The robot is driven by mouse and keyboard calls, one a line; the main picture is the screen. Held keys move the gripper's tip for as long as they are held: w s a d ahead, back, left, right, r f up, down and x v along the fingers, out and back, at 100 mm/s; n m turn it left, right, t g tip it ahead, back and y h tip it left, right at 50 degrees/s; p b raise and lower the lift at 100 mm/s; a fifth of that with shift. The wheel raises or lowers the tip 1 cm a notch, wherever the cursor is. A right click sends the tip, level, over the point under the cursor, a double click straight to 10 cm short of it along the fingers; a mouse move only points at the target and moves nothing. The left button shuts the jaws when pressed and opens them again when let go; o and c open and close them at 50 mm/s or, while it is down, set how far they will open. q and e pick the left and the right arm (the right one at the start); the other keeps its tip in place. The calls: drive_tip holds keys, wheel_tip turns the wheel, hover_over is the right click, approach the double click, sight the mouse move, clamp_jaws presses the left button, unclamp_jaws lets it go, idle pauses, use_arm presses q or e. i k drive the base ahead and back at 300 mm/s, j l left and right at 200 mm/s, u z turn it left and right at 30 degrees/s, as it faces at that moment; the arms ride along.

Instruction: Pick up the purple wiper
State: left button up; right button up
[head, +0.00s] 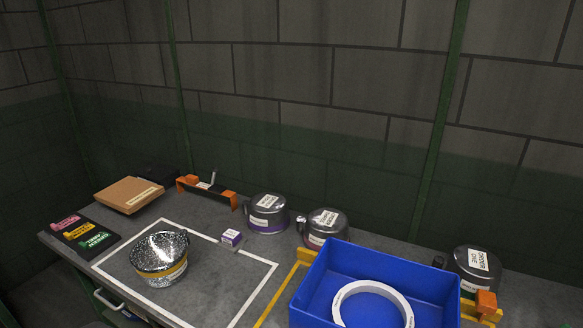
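A small purple block with a white label, which appears to be the purple wiper (231,239), sits on the grey bench top (215,285). It is at the back edge of the white-outlined rectangle, right of a speckled pot (160,253) with a yellow band. It stands apart from the pot, and its label is too small to read. Neither of my grippers is in view.
Metal pots with white labels (267,212) (326,225) (474,268) stand along the back. A blue bin (320,270) holding a white ring (402,302) fills the front right. A cardboard box (128,194), an orange-ended rack (208,188) and coloured tags (85,233) are at left.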

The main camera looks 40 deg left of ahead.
sight(232, 240)
drive_tip(key=u, duration=1.7)
